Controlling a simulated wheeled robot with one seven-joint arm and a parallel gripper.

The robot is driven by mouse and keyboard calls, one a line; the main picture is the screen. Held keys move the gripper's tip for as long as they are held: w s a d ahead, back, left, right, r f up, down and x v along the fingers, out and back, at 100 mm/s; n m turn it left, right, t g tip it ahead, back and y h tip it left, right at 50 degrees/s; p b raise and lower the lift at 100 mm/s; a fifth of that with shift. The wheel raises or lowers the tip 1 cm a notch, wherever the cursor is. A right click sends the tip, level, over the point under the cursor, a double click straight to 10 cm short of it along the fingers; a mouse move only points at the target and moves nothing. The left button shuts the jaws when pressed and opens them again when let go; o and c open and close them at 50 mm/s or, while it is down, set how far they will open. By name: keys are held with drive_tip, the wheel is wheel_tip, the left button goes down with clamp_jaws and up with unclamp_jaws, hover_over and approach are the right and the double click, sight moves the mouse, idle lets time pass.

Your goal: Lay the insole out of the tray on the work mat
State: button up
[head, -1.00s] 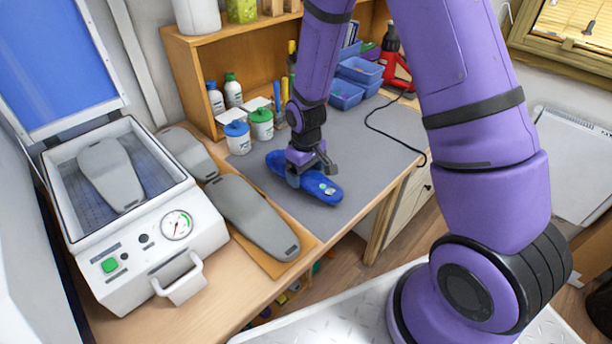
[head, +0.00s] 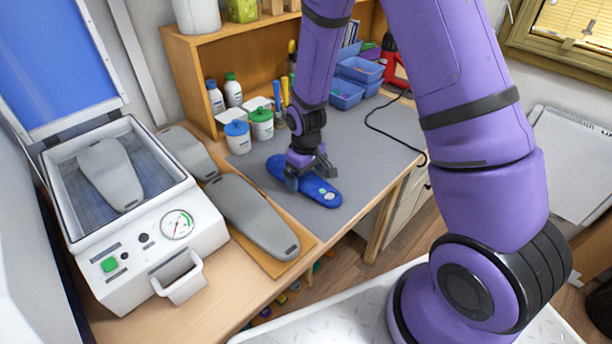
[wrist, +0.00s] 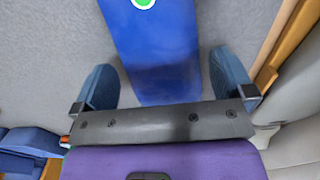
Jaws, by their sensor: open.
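The blue insole (head: 319,190) lies flat on the grey work mat (head: 365,165), long side running from upper left to lower right. It has a green-and-white round mark, which also shows at the top of the wrist view on the insole (wrist: 155,50). My gripper (head: 309,178) is low over the insole's middle. In the wrist view my gripper (wrist: 163,84) has its two blue-grey fingers spread, one on each side of the insole, with gaps between. Part of the insole is hidden under the gripper. Blue trays (head: 347,95) stand at the mat's back.
A white forming machine (head: 150,235) with a raised blue lid stands at left, a grey foot form inside. Two more grey forms (head: 250,215) lie on a wooden board beside the mat. Lidded jars (head: 238,138) and bottles stand behind. A black cable (head: 385,135) crosses the mat's right part.

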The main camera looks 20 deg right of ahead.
wheel_tip(320, 180, up, 12)
wheel_tip(320, 180, up, 17)
drive_tip(key=m+t, duration=0.2)
drive_tip(key=t, duration=0.1)
hover_over(306, 180)
drive_tip(key=s+d, duration=0.4)
drive_tip(key=s, duration=0.5)
drive_tip(key=s+d+r+m+t, duration=0.1)
drive_tip(key=s+r, duration=0.3)
drive_tip(key=s, duration=0.3)
drive_tip(key=s+d+r+m+t, duration=0.1)
drive_tip(key=s+d+r, duration=0.1)
drive_tip(key=s+r, duration=0.3)
drive_tip(key=s, duration=0.3)
drive_tip(key=shift+m, duration=0.3)
drive_tip(key=shift+s+a, duration=0.1)
drive_tip(key=shift+a, duration=0.05)
